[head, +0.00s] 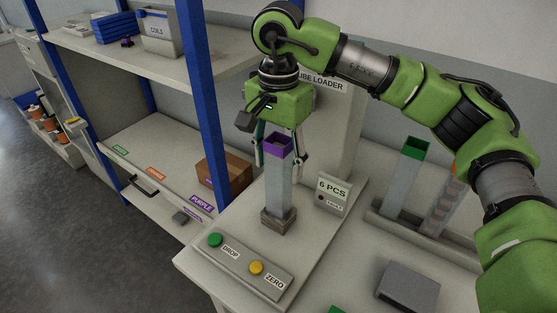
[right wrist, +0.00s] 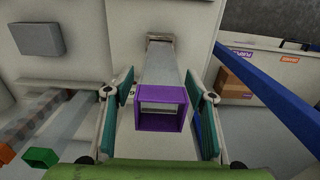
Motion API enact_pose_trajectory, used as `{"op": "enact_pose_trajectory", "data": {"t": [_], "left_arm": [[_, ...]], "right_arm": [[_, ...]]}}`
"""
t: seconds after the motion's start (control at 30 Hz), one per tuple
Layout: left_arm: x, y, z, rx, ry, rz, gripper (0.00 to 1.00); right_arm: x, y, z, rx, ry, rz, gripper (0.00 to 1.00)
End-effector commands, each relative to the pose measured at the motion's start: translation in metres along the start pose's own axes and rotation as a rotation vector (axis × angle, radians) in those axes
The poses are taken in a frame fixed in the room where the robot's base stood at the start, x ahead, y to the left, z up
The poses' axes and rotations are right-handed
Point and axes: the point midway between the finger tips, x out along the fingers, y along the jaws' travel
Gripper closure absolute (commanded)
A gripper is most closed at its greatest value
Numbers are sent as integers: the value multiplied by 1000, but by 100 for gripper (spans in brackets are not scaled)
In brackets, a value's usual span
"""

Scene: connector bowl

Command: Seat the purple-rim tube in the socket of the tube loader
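The purple-rim tube (head: 278,185) is a clear square tube standing upright, its lower end at the grey-brown socket (head: 278,220) of the tube loader (head: 335,125). In the right wrist view its purple rim (right wrist: 160,108) is close, with the socket (right wrist: 160,40) at the far end of the tube. My right gripper (head: 280,158) is around the upper tube, one finger on each side. In the right wrist view my right gripper (right wrist: 163,112) is open, with gaps between the pads and the tube. My left gripper is out of view.
In front of the socket is a panel with a green DROP button (head: 215,240) and a yellow ZERO button (head: 256,268). A "6 PCS" display (head: 332,190) stands beside it. A green-rim tube (head: 408,175) stands in a rack at right. A shelf unit with a cardboard box (head: 222,177) is at left.

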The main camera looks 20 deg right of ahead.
Motion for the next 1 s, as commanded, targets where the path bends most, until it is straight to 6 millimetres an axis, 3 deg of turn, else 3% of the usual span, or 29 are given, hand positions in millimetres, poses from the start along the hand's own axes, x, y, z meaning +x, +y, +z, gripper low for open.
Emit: {"op": "enact_pose_trajectory", "data": {"t": [0.27,0.37,0.7,1.0], "left_arm": [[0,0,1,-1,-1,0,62],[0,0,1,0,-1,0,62],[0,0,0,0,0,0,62],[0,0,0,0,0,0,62]], "right_arm": [[-6,0,0,0,1,-1,49],[-19,-1,0,1,2,-3,49],[-92,-1,0,1,4,-4,49],[-118,0,0,-1,1,0,49]]}}
